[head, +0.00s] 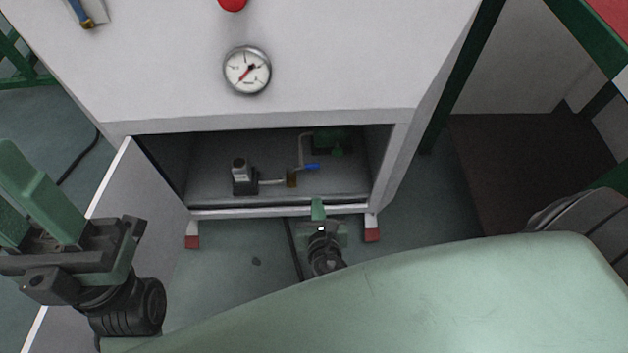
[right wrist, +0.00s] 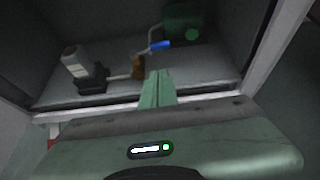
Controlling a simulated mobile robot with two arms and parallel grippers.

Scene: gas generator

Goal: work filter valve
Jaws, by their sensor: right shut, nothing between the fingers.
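The filter valve shows as a small blue handle (head: 312,166) on thin piping inside the open lower compartment of a white cabinet. It also shows in the right wrist view as a blue handle (right wrist: 160,45). A brass-coloured fitting (head: 292,179) and a grey filter-like cylinder on a dark base (head: 241,178) sit left of it. My right gripper (head: 318,203) is shut and empty at the compartment's front lip, short of the blue handle and apart from it. In the right wrist view its fingers (right wrist: 158,85) point toward the piping. My left gripper (head: 22,195) is at the lower left, apparently open and empty.
The cabinet's open door (head: 150,190) hangs at left, near my left gripper. A pressure gauge (head: 247,70) and a red knob (head: 233,4) are on the panel above. A green part (head: 330,143) sits at the compartment's back. The compartment's side walls limit sideways room.

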